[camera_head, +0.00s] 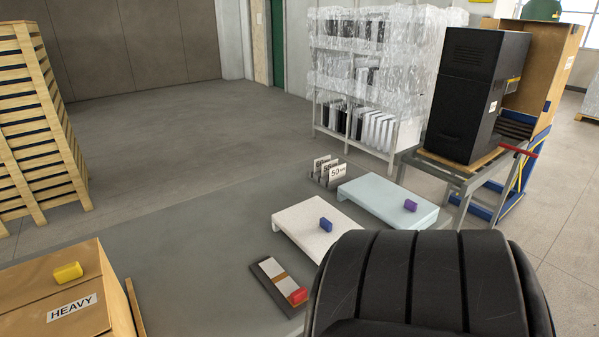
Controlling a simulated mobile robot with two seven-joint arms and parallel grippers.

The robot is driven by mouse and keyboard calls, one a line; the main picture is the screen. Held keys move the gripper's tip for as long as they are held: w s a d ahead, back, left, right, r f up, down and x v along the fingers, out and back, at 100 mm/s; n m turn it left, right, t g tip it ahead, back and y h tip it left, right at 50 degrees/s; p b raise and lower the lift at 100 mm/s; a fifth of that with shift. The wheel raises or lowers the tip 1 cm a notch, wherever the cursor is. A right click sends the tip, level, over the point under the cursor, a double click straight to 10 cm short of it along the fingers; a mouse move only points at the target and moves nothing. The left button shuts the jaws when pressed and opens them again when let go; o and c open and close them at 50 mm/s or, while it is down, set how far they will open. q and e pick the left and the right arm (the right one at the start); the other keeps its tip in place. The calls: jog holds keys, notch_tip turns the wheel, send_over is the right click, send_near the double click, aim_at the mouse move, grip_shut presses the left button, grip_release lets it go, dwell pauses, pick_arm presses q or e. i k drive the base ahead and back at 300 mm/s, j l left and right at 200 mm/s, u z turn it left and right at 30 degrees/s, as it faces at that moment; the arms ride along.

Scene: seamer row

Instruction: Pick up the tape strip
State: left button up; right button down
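A pale strip with a tan band (278,276), which looks like the tape strip, lies on a narrow dark plate (259,273) on the grey surface, left of the lower middle. A red block (298,297) sits at the strip's near end. Whether the block is fixed to the strip, I cannot tell. Neither of my grippers shows in the head view. A black ribbed part of my body fills the lower right and hides what lies behind it.
A white platform (296,229) with a blue block and a light blue platform (394,190) with a purple block stand behind the strip. Upright cards (334,174) stand behind them. A carton marked HEAVY (35,312) with a yellow block is at lower left. The surface between is clear.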

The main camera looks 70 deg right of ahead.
aim_at(296, 295)
jog(key=k+z, duration=0.1)
jog(key=z, duration=1.95)
